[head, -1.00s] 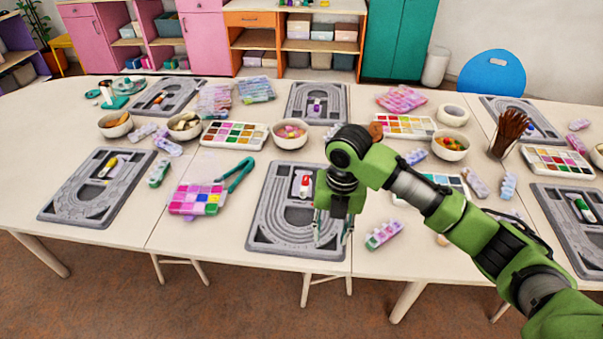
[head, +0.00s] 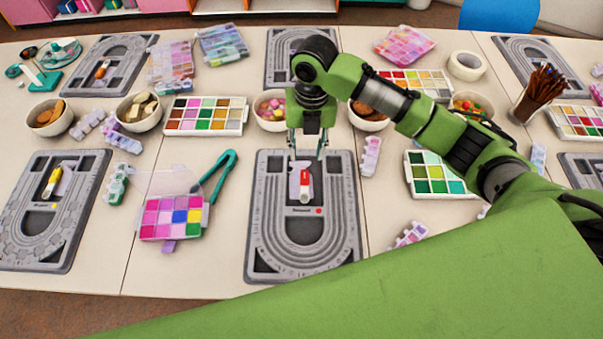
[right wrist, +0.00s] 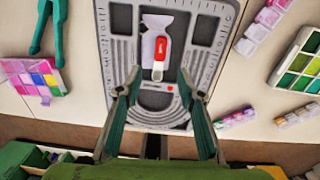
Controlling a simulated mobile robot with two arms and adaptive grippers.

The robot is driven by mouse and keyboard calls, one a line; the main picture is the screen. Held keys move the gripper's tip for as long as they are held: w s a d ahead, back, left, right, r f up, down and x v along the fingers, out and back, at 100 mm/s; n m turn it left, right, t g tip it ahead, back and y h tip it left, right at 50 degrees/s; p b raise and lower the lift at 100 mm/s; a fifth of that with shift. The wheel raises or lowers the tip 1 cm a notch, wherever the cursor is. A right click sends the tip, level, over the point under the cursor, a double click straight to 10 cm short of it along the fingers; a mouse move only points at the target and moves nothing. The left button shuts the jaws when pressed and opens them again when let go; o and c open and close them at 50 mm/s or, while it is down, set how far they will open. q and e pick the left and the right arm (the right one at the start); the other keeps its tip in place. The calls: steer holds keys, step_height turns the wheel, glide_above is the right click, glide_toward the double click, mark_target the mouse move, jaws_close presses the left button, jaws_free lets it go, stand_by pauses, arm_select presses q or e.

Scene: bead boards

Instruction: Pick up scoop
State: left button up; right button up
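A grey bead board (head: 262,213) lies at the middle of the table's front side; the board also shows in the right wrist view (right wrist: 103,35). In its central recess lie a small pale lavender piece (head: 294,183), which looks like the scoop, and a red and white tube (head: 305,187). The tube partly covers the pale piece (right wrist: 148,46) in the right wrist view. My right gripper (head: 307,153) is open and empty, with its fingers pointing down over the board's far end in the head view. My left gripper is not in view.
A pink-and-purple bead box (head: 172,218) and green pliers (head: 217,180) lie left of the board. Bowls, including one with colourful beads (head: 272,111), stand behind it. A paint-like tray (head: 433,174) lies to the right. Bare table (head: 375,215) shows beside the board.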

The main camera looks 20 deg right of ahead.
glide_above(305, 178)
steer(key=f, duration=0.5)
steer(key=shift+s, duration=0.25)
steer(key=shift+w+f+p, duration=0.1)
steer(key=shift+f+p, duration=0.55)
steer(key=shift+f, duration=0.85)
step_height(305, 178, down, 3)
steer(key=shift+f+p, duration=0.2)
steer(key=shift+p, duration=0.1)
steer(key=shift+f, duration=0.25)
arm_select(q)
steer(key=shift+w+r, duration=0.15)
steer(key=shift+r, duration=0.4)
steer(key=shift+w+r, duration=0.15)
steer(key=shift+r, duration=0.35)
arm_select(e)
steer(key=c, duration=0.9)
